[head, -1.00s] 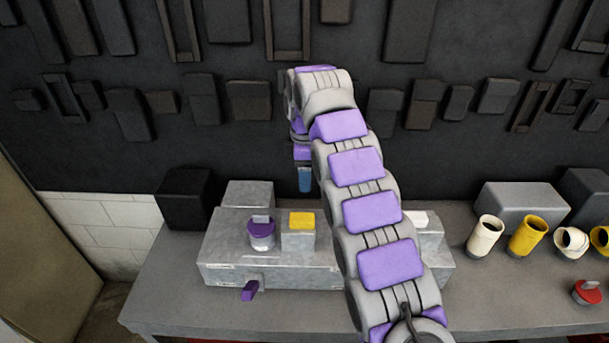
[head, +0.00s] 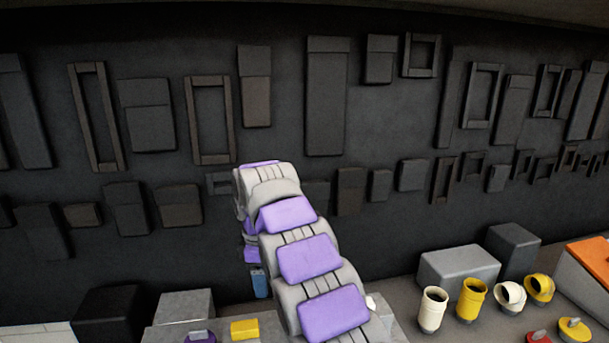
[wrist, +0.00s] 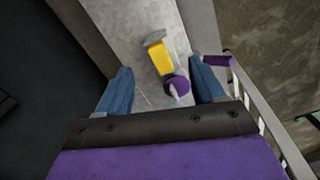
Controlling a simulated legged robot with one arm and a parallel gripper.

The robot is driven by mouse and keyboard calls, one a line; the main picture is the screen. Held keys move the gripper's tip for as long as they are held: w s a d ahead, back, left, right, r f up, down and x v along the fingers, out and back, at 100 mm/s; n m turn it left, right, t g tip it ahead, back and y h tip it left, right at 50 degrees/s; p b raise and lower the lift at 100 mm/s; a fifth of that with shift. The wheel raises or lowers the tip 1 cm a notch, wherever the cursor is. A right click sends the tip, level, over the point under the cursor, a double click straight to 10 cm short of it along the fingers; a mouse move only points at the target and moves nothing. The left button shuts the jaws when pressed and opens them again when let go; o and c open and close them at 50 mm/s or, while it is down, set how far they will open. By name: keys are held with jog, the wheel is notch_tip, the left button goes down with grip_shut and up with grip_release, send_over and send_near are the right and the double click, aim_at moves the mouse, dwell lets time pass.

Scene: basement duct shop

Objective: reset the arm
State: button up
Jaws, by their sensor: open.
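My arm of grey links with purple pads reaches forward over the bench in the head view. My gripper (head: 260,284) hangs at its far end, pointing down, and only a blue finger shows there. In the wrist view my gripper (wrist: 160,70) has its two blue fingers spread apart with nothing held between them. Below the gap are a yellow block (wrist: 161,58) and a round purple knob (wrist: 177,88) on a grey metal surface. The yellow block also shows in the head view (head: 244,329), with the purple knob (head: 200,337) cut by the lower edge.
White (head: 432,309) and yellow (head: 470,299) pipe pieces stand on the bench at right, near a grey box (head: 458,271) and a dark box (head: 513,250). A black box (head: 106,313) is at left. A dark wall (head: 400,120) with several panels rises behind.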

jog(key=s+d+f+m+b, duration=0.2)
jog(key=s+d+m+b, duration=0.3)
jog(key=s+d+m, duration=0.95)
jog(key=s+d+f+m+b, duration=0.1)
jog(key=s+d+f, duration=0.2)
jog(key=s, duration=0.6)
jog(key=s+d+f+m+g+b, duration=0.1)
jog(key=s+d+f, duration=0.3)
jog(key=s, duration=0.5)
jog(key=s+d+f+m+b, duration=0.1)
jog(key=s+d+f, duration=0.3)
jog(key=s, duration=0.6)
jog(key=shift+f+g+b, duration=0.3)
jog(key=shift+f+b, duration=0.3)
jog(key=shift+f, duration=0.2)
jog(key=shift+a, duration=0.1)
